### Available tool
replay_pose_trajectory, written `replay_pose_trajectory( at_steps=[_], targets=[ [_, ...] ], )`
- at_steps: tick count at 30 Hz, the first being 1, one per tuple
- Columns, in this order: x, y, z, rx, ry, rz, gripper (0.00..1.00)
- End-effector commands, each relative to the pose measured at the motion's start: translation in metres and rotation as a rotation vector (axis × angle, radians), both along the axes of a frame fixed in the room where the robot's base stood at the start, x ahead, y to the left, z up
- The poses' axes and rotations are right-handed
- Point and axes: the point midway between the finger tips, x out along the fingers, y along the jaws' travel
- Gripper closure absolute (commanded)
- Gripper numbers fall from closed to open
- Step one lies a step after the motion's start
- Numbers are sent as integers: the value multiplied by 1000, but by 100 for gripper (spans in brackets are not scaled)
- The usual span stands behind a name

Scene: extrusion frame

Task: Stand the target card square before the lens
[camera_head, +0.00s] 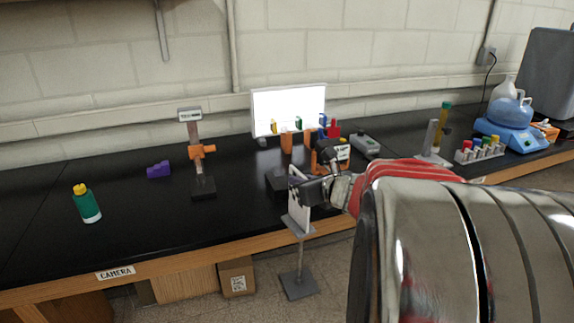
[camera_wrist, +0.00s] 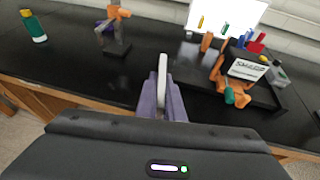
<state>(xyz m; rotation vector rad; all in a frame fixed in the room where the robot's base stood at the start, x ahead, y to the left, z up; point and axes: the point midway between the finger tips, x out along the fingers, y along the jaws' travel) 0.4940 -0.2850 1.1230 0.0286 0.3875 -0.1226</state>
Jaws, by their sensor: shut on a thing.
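The white target card (camera_head: 301,215) is upright in the head view, near the bench's front edge. My gripper (camera_head: 311,188) is shut on its upper part. In the wrist view the card (camera_wrist: 162,72) shows nearly edge-on between my purple-grey fingers (camera_wrist: 162,98). A grey floor stand (camera_head: 299,262) rises under the card. I cannot tell whether the card touches its top. A dark fixture with orange supports (camera_head: 287,143) and a white label (camera_wrist: 247,69) stands on the bench. The lens cannot be made out clearly; my arm hides part of the fixture in the head view.
A bright white panel (camera_head: 288,109) stands behind the fixture. A post with an orange clamp (camera_head: 201,151), a purple block (camera_head: 158,170) and a green bottle (camera_head: 87,205) are to the left. A tube rack (camera_head: 478,151) is at right. The left bench top is mostly clear.

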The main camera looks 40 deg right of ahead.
Motion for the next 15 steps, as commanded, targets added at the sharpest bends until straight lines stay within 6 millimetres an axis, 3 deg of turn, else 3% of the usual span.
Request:
replay_pose_trajectory(
  at_steps=[8, 15],
  targets=[
    [21, 66, -35, 5, 0, 103, 100],
    [41, 139, -74, 9, 0, 216, 100]
  ],
)
